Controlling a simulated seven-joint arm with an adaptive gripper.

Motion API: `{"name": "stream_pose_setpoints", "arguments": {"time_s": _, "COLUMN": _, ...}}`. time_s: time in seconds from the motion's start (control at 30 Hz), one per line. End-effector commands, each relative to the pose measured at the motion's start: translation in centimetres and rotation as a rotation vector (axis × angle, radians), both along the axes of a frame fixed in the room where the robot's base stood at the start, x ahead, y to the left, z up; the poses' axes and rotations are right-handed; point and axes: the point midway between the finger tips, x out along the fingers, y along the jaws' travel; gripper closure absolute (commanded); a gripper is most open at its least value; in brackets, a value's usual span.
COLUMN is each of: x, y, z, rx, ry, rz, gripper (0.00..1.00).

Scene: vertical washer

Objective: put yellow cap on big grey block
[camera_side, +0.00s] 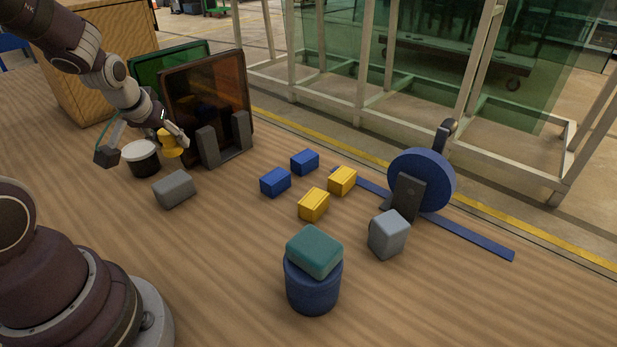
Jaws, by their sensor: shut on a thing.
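The yellow cap (168,143) is at the upper left, beside the black jar with the white lid. My gripper (165,137) is at the cap and shut on it, with one finger showing at the cap's right side. The other finger's contact is hard to make out. A darker grey block (174,189) lies on the table just in front of the jar. A lighter grey block (388,234) stands at the right, below the blue disc. I cannot tell for sure which is the big grey block.
The black jar (143,163) stands close left of the cap. Dark-framed panels (207,105) stand behind my gripper. Two blue blocks (275,181) and two yellow blocks (313,204) lie mid-table. A teal block (314,251) sits on a blue cylinder (312,290). A blue disc (421,180) stands right.

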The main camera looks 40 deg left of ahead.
Motion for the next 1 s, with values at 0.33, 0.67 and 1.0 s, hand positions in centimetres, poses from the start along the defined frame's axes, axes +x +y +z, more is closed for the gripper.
{"name": "stream_pose_setpoints", "arguments": {"time_s": 0.33, "x": -1.6, "y": 1.9, "z": -2.5, "rx": 0.008, "ry": 0.003, "rz": 0.007, "gripper": 0.99}}
{"name": "stream_pose_setpoints", "arguments": {"time_s": 0.67, "x": -1.5, "y": 1.9, "z": -6.3, "rx": 0.011, "ry": -0.002, "rz": 0.008, "gripper": 0.99}}
{"name": "stream_pose_setpoints", "arguments": {"time_s": 1.0, "x": -1.5, "y": 2.0, "z": -6.6, "rx": 0.012, "ry": -0.004, "rz": 0.007, "gripper": 0.56}}
